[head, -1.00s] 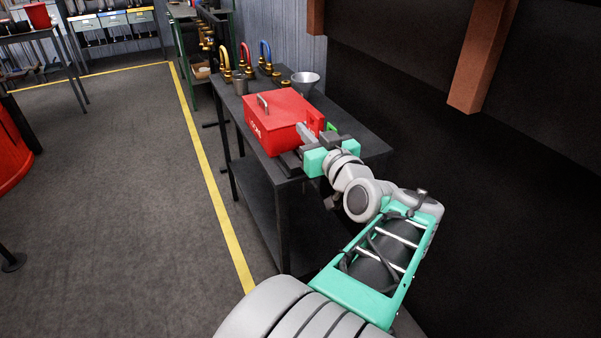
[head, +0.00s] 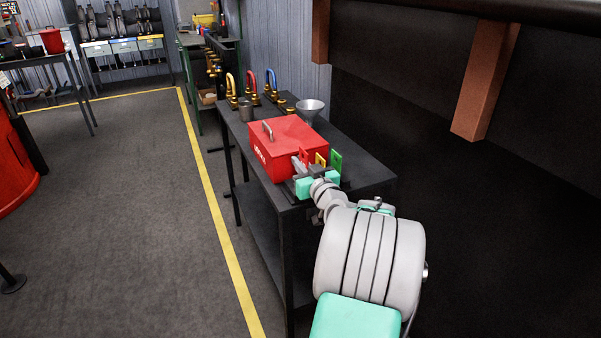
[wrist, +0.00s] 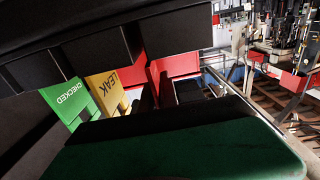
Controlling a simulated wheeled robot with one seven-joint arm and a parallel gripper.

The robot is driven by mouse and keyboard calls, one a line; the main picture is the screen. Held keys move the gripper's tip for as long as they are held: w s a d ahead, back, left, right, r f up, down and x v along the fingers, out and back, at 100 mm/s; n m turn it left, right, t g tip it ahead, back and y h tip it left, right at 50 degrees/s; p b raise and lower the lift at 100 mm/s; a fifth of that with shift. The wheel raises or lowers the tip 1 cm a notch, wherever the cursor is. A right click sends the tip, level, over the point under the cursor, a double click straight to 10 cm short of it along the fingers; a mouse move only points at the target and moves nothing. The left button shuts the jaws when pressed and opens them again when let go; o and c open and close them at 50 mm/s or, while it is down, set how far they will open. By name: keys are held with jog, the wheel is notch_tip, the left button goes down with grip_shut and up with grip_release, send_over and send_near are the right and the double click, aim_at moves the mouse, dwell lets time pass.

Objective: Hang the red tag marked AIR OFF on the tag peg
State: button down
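The red tag (head: 304,157) stands in a row with a yellow tag (head: 320,159) and a green tag (head: 336,160), at the near right side of a red toolbox (head: 283,143). In the wrist view the green tag (wrist: 66,102) reads CHECKED and the yellow tag (wrist: 108,90) reads LEAK. The red tag (wrist: 138,73) is behind them, partly covered, and no lettering shows on it. My gripper (head: 312,172) is low beside the tags. Its two fingers are apart in the wrist view, with the tags beyond the gap. I cannot make out the tag peg.
A dark wall with a brown post (head: 485,80) is at the right. The floor left of the yellow line (head: 215,210) is clear nearby.

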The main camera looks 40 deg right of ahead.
jog(key=shift+f+b, duration=0.4)
jog(key=shift+f, duration=0.95)
jog(key=shift+f+b, duration=0.3)
jog(key=shift+b, duration=0.1)
jog(key=c, duration=1.6)
grip_release()
jog(key=shift+r, duration=0.1)
jog(key=shift+r+p, duration=0.1)
jog(key=shift+p, duration=0.25)
